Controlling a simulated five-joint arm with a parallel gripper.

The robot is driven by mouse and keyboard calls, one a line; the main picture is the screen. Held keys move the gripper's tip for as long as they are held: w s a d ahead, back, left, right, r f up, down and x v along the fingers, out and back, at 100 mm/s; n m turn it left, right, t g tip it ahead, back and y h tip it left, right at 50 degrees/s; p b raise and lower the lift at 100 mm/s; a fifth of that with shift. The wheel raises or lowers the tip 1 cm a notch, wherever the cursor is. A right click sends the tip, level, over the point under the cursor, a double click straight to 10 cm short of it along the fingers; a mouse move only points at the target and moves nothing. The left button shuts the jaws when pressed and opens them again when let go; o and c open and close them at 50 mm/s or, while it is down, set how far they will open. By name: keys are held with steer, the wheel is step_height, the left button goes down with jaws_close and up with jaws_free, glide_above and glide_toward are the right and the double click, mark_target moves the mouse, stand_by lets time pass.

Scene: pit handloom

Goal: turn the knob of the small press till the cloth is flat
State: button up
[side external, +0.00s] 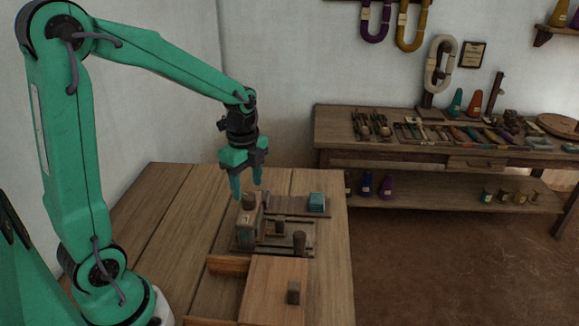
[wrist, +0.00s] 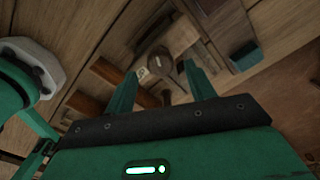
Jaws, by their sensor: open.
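In the side external view, what looks like the small press is a grey-green upright block (side external: 246,232) with a round brown knob (side external: 249,201) on top. My gripper (side external: 247,190) points down just above this knob, its fingers open. In the wrist view the gripper's fingers (wrist: 160,69) spread on either side of a round brown top (wrist: 158,63); I cannot tell whether they touch it. A small teal block, perhaps folded cloth (side external: 317,202), lies on a dark board to the right. Whether any cloth lies inside the press is hidden.
A dark upright peg (side external: 299,241) stands right of the press. A wooden box (side external: 262,283) with a small dark block (side external: 293,291) is in front. The table's left side (side external: 170,210) is clear. A tool-covered bench (side external: 440,155) stands behind.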

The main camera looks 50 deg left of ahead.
mark_target(248, 195)
steer(key=shift+r, duration=2.5)
steer(key=shift+s+d+r+n, duration=0.3)
steer(key=shift+d+r+n, duration=0.05)
steer(key=shift+r+n, duration=0.05)
steer(key=s+d+r+n+t, duration=0.2)
steer(key=s+d+n, duration=0.1)
steer(key=s+n, duration=0.2)
steer(key=s+d+r+n+t, duration=0.2)
steer(key=s+n, duration=0.4)
steer(key=n, duration=0.3)
steer(key=shift+s+d+r+t, duration=0.3)
steer(key=shift+d+r+t, duration=0.05)
steer(key=shift+d+t, duration=0.4)
